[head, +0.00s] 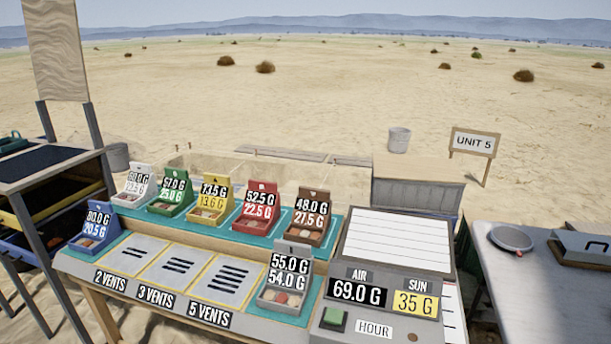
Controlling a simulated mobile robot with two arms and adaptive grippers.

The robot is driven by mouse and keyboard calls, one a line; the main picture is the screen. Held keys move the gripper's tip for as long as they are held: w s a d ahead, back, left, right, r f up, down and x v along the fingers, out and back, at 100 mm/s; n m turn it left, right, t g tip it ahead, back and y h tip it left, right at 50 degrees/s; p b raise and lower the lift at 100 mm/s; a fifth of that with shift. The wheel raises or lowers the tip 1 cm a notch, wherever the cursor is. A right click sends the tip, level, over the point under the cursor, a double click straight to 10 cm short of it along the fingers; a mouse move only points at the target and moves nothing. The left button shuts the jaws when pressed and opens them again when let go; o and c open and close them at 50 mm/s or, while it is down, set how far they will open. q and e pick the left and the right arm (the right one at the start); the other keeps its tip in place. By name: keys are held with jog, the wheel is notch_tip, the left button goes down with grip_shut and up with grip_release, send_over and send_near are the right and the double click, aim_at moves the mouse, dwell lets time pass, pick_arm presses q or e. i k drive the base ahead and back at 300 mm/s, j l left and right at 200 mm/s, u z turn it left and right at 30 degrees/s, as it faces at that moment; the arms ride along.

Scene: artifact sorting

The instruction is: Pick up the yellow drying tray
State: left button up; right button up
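The yellow drying tray (207,214) stands in the back row on the teal strip of the table, between the green tray (168,205) and the red tray (252,222). Its upright card reads what looks like 73.5 G over 13.6 G, and small pieces lie in its low front part. Nothing touches it from above. Neither of my grippers shows in the head view.
White (131,196), brown (305,236), blue (92,238) and grey (283,298) trays stand around it. Flat vent panels (180,268) lie in front. A scale console (385,255) is at right, a dark shelf rack (40,190) at left.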

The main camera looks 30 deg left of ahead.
aim_at(216, 199)
jog(key=u, duration=1.45)
